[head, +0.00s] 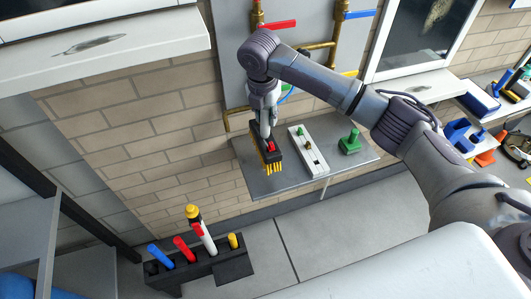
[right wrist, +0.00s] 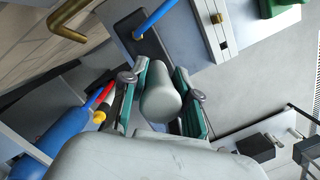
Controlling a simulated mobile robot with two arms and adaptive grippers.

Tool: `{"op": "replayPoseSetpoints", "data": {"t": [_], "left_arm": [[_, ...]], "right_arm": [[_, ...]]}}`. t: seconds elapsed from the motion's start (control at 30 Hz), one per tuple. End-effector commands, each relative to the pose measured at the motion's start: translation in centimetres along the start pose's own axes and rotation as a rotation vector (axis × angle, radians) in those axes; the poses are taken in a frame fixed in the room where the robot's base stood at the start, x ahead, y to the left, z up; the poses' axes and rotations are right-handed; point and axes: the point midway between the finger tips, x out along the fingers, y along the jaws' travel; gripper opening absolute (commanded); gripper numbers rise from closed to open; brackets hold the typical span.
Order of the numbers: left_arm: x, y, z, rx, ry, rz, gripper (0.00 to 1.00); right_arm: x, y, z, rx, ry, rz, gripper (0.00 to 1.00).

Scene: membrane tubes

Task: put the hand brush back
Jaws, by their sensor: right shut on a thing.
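My right gripper (head: 265,124) points down over the left part of the grey wall shelf and is shut on the hand brush. Yellow bristles (head: 275,168) show just below it, near the shelf's front edge, beside a dark bar with a red part (head: 271,146). In the right wrist view, a rounded grey cylinder (right wrist: 162,103) sits between the green-padded fingers (right wrist: 160,90); it hides most of what is below. I cannot tell whether the brush touches the shelf. My left gripper is not in view.
The shelf (head: 345,163) also bears a white board (head: 305,150) and a green block (head: 350,142). Brass pipes (head: 257,15) with levers run on the wall behind. A black rack (head: 165,279) with several coloured handles stands lower left. Floor in front of the shelf is clear.

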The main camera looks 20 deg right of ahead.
Motion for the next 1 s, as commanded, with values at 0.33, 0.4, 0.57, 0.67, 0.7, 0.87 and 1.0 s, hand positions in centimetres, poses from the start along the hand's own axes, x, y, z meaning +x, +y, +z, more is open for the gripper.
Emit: {"op": "replayPoseSetpoints", "data": {"t": [0.33,0.4,0.57,0.67,0.7,0.87,1.0], "left_arm": [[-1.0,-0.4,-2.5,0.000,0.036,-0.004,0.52],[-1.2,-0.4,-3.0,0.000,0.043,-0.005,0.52],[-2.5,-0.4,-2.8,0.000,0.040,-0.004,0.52],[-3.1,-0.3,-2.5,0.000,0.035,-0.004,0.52],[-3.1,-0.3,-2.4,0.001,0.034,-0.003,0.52],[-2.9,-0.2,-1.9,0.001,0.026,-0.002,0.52],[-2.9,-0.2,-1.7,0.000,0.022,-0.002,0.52]], "right_arm": [[3.9,0.1,-0.6,-0.001,0.000,0.002,0.00],[4.6,0.0,-0.8,0.000,0.002,0.000,0.00],[6.5,0.0,-1.1,0.001,0.002,-0.002,0.00],[7.6,0.0,-1.2,-0.001,0.001,0.001,0.00],[8.0,0.0,-1.3,-0.002,0.000,0.001,0.00],[8.6,-0.1,-1.4,-0.002,0.001,-0.002,0.00],[8.9,-0.3,-1.6,-0.002,0.005,-0.008,0.42]]}}
